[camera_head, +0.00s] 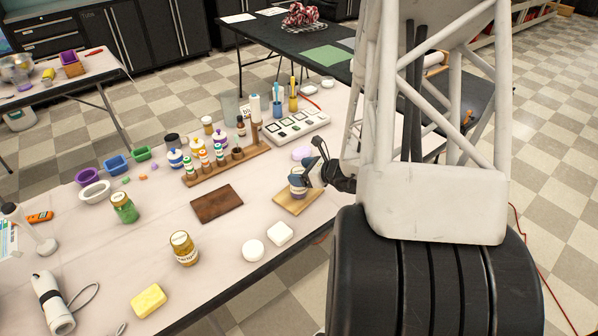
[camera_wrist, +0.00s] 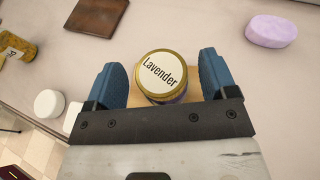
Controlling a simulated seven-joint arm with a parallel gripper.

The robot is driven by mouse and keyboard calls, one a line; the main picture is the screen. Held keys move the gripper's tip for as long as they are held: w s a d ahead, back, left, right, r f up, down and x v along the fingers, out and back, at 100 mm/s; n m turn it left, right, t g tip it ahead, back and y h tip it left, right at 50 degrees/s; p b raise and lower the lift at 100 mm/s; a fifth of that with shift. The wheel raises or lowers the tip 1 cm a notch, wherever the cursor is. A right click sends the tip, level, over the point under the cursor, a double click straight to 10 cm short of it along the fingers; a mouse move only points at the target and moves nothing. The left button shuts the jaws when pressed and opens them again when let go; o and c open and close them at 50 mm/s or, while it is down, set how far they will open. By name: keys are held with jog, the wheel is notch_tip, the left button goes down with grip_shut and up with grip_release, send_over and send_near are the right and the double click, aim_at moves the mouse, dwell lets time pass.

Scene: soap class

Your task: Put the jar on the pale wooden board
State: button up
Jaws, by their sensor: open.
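The lavender jar (camera_head: 296,186), with a gold-rimmed lid, stands on the pale wooden board (camera_head: 299,207). In the wrist view its lid (camera_wrist: 163,74) reads "Lavender" and lies between my two blue fingertips. My gripper (camera_head: 304,178) is open around the jar; in the wrist view (camera_wrist: 163,82) small gaps show on both sides of the lid. The gripper partly hides the jar in the head view. Most of the board is hidden by the gripper in the wrist view.
A dark brown board (camera_head: 217,203) lies to the left. Two white soaps (camera_head: 266,241) lie in front. A lilac soap (camera_head: 301,153) is behind. A wooden rack of bottles (camera_head: 228,162) stands behind left.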

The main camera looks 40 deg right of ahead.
jog(key=v, duration=1.1)
jog(key=shift+w, duration=0.1)
dwell(0.8)
jog(key=a+r+n+g+y, duration=0.1)
jog(key=a+r+n+g, duration=0.3)
jog(key=a+r+n, duration=0.5)
jog(key=a+r+n+g+y, duration=0.25)
jog(key=a+n+g, duration=0.3)
jog(key=a, duration=0.75)
jog(key=s+a+r+n+h, duration=0.8)
jog(key=s+a+r+n, duration=0.2)
jog(key=n, duration=0.7)
notch_tip(320, 180, up, 2)
jog(key=shift+s+a+r+h, duration=0.1)
jog(key=shift+s+a+h, duration=0.3)
jog(key=shift+s, duration=0.7)
